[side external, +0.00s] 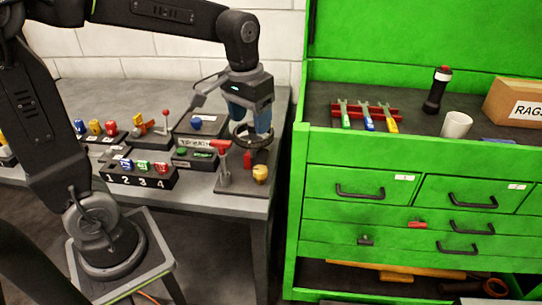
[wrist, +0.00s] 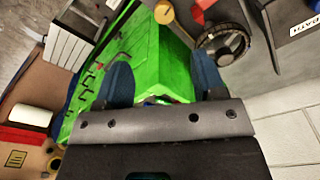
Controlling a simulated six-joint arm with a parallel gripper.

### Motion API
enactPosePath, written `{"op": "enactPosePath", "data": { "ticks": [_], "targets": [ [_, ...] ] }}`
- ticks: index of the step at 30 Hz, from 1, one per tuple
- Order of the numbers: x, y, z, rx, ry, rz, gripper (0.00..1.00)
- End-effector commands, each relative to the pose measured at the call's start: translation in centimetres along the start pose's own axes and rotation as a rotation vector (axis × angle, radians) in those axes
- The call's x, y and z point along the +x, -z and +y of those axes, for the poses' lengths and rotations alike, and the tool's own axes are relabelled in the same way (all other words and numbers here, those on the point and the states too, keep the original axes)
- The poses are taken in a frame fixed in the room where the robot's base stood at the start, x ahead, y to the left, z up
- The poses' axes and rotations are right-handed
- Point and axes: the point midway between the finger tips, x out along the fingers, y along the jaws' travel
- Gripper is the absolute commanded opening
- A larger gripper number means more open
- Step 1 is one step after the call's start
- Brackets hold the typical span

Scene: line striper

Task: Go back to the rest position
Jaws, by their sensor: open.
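My gripper (side external: 250,120) hangs above the right end of the grey workbench (side external: 232,205), close over a black handwheel (side external: 241,137). From the side I cannot tell if it touches the wheel. In the wrist view, the blue fingers of my gripper (wrist: 163,78) are spread apart with nothing held between them. There the handwheel (wrist: 238,31) lies beyond the right finger, outside the jaws. The green cabinet (wrist: 145,48) shows between and beyond the fingers.
A red-handled lever (side external: 222,160) and a yellow knob (side external: 260,173) stand near the wheel. A numbered black block (side external: 140,178) with coloured parts is left of them. The green tool cabinet (side external: 345,155) rises at right, carrying tools, a white cup (side external: 456,125) and a rags box (side external: 515,103).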

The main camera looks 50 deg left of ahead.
Motion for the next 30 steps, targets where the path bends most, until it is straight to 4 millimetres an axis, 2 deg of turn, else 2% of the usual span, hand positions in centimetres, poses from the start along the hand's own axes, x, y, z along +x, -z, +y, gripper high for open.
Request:
{"op": "enactPosePath", "data": {
  "ticks": [1,5,9,12,18,30],
  "targets": [
    [-0.9,-1.5,0.2,0.020,-0.006,0.047,0.63],
    [-2.1,-5.4,0.5,0.074,-0.019,0.162,0.63],
    [-2.3,-9.2,0.5,0.126,-0.032,0.275,0.63],
    [-2.2,-11.1,0.5,0.155,-0.039,0.339,0.63],
    [-1.7,-12.8,0.5,0.184,-0.046,0.404,0.63],
    [-1.6,-13.0,0.5,0.185,-0.046,0.407,0.63]
  ]
}}
